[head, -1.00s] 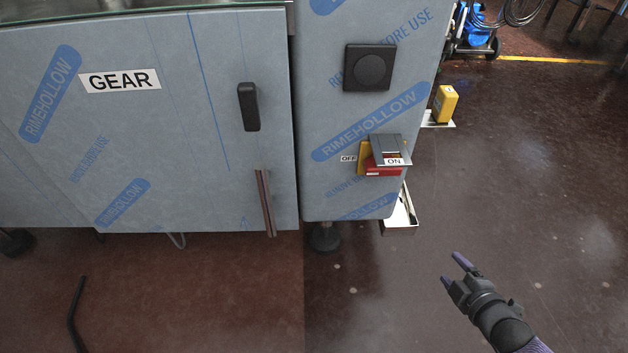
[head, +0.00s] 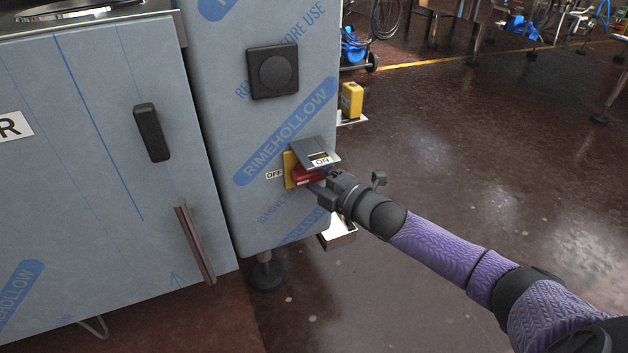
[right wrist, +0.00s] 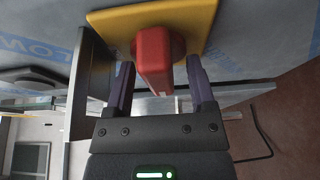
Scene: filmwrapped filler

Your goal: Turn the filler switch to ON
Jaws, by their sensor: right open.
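The filler switch has a red handle (head: 306,175) on a yellow plate (head: 289,168), on the film-covered cabinet face. In the right wrist view the red handle (right wrist: 154,62) sticks out from the yellow plate (right wrist: 205,22) between my two fingers. My right gripper (right wrist: 158,88) is open around the handle, with gaps visible on both sides. In the head view the right gripper (head: 318,186) reaches the switch from the right. My left gripper is not in view.
The grey cover (right wrist: 92,75) stands close beside one finger in the right wrist view. A black square knob (head: 273,72), a door handle (head: 152,132) and a yellow box (head: 351,100) are nearby. The floor at right is open.

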